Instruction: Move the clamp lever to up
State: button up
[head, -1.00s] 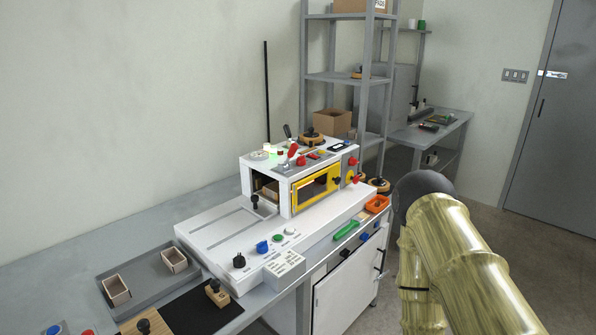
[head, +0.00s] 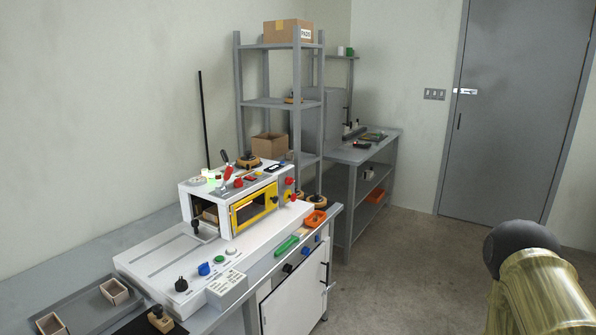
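The box-forming machine (head: 160,260) is white and stands on the grey bench at the left of the head view. On top of its housing is a lever with a red handle (head: 228,172), tilted slightly off upright. Behind it is a lever with a black grip (head: 223,156), also tilted. A black knob on a short post (head: 195,225) stands at the housing's open left end. No label shows which of these is the clamp lever. My gripper is out of view; only a gold link of my arm shows at lower right, well apart from the machine.
A yellow-framed window (head: 255,208) is on the housing's front. An orange bin (head: 315,220) and a green-handled item (head: 286,245) lie along the machine's right edge. A grey shelf rack (head: 272,104) stands behind. The floor (head: 400,270) right of the bench is clear.

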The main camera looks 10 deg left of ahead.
aim_at(228, 171)
jog(key=z, duration=0.25)
jog(key=i, duration=1.1)
jog(key=u, duration=1.95)
